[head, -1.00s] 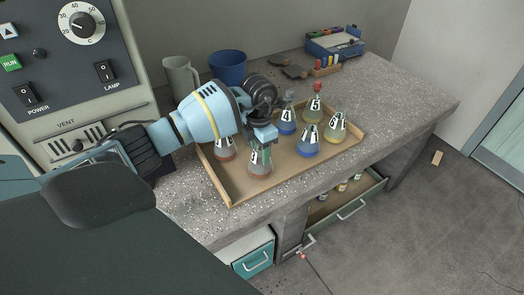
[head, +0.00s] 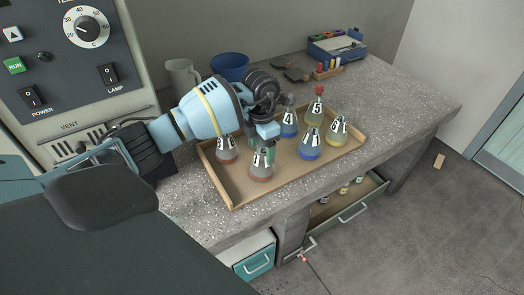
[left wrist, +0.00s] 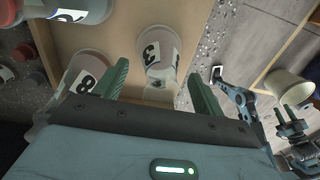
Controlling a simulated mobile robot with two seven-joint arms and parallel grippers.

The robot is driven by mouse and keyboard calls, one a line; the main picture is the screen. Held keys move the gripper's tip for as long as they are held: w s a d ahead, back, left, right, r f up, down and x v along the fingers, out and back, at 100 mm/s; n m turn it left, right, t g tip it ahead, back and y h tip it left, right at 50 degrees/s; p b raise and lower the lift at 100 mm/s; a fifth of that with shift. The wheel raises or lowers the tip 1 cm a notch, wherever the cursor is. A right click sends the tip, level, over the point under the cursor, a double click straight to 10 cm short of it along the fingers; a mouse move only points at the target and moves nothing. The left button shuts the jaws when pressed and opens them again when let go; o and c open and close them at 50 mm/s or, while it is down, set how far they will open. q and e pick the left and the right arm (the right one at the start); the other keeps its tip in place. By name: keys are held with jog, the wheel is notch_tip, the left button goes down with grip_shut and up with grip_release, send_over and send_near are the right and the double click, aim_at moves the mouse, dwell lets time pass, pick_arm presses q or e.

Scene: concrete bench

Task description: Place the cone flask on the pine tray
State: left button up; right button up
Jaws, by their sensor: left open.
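Several cone flasks with numbered labels stand upright on the pine tray (head: 236,200). A front-left flask with red liquid (head: 262,171) stands on the tray directly under my left gripper (head: 264,146). My left gripper is open, with its green fingers pointing down around or just above that flask's neck. In the left wrist view, a flask labelled 3 (left wrist: 160,47) shows between the spread fingers, and a flask labelled 8 (left wrist: 83,78) is beside the left finger. Whether the fingers touch the flask I cannot tell.
Other flasks with red (head: 226,152), blue (head: 309,146) and yellow (head: 336,131) contents stand on the tray. A grey mug (head: 181,76) and a blue pot (head: 229,67) are behind my arm. An open drawer (head: 347,205) is below the bench.

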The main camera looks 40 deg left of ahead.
pick_arm(q)
notch_tip(320, 180, up, 10)
jog(key=shift+a, duration=0.2)
dwell(0.4)
